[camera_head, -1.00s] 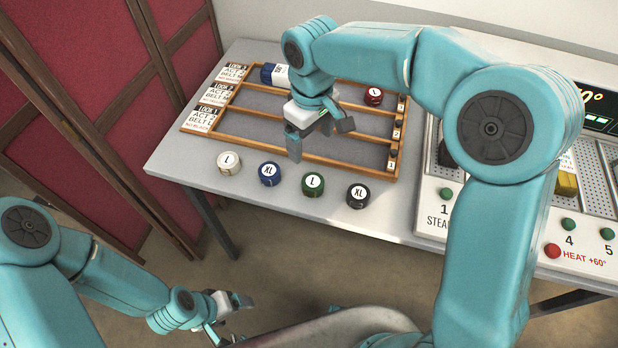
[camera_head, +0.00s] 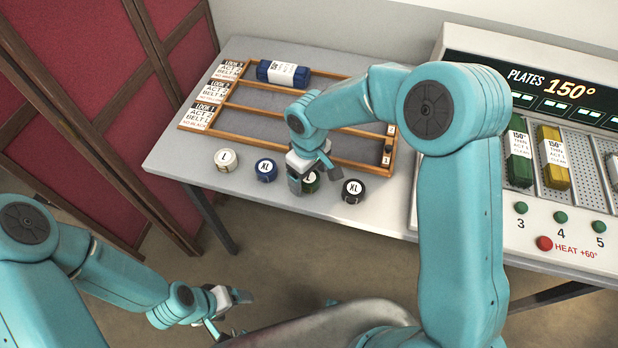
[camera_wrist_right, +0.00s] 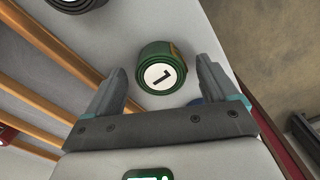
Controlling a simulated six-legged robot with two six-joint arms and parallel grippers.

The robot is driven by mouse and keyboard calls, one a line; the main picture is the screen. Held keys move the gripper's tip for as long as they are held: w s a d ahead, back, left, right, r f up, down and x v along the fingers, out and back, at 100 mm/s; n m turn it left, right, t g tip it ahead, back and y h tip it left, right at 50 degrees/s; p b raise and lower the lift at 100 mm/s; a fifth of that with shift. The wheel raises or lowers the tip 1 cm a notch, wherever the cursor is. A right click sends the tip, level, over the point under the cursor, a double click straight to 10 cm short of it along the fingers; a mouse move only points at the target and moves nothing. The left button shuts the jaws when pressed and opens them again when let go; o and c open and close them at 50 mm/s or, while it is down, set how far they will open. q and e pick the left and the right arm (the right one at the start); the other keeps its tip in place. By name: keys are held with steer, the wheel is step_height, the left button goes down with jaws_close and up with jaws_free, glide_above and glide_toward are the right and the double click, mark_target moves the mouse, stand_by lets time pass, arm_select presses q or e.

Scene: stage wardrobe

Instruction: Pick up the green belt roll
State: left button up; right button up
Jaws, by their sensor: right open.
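The green belt roll (camera_head: 311,185) lies near the front edge of the table, partly hidden by my right gripper (camera_head: 309,182). In the right wrist view the roll (camera_wrist_right: 172,52) is upright with its white "L" label facing the camera. There, my right gripper (camera_wrist_right: 160,80) is open and empty. The roll shows in the gap between its fingertips and beyond them; I cannot tell the remaining height. My left gripper (camera_head: 230,312) is low at the front, away from the table, with its fingers apart and empty.
A black XL roll (camera_head: 353,191) stands close to the right, a blue XL roll (camera_head: 265,169) and a white L roll (camera_head: 226,160) to the left. Behind is a wooden-railed rack (camera_head: 240,112) with a long blue roll (camera_head: 283,74). A heating plate unit (camera_head: 480,215) stands right.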

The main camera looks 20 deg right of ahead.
steer(key=shift+s, duration=0.1)
steer(key=shift+r, duration=0.1)
steer(key=c, duration=1.2)
